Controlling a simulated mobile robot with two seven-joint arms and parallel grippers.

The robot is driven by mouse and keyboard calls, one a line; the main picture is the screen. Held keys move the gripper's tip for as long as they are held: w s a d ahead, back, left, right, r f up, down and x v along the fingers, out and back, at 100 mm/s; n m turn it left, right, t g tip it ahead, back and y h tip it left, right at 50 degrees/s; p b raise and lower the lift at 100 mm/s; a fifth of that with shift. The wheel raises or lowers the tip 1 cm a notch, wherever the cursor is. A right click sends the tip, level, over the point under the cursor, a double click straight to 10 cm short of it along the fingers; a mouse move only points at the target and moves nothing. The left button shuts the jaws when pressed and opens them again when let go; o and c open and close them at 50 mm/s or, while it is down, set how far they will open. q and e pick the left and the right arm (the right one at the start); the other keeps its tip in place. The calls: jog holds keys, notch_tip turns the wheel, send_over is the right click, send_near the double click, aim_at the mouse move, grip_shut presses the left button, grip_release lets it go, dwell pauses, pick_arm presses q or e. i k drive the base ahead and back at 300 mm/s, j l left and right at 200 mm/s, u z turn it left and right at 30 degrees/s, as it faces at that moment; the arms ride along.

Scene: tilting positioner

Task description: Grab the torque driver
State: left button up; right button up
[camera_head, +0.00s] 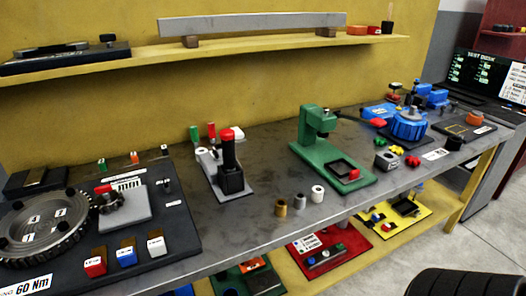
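No torque driver can be made out with certainty at this size. A black upright tool with a red top (230,165) stands on a grey plate on the bench, left of the green press. A dark long tool (62,50) lies on a black case at the left end of the upper shelf; its kind is not clear. Neither of my grippers is in view.
The grey bench (255,235) carries a geared plate (45,230) at left, a green press (325,150), and a blue round device (408,124) at right. Small cylinders (300,201) stand near the front edge. Trays (328,250) sit below. A laptop (485,80) is far right.

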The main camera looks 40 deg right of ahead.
aim_at(227, 136)
jog(key=z, duration=0.35)
jog(key=l+z, duration=0.15)
jog(key=z, duration=0.55)
jog(key=i, duration=0.05)
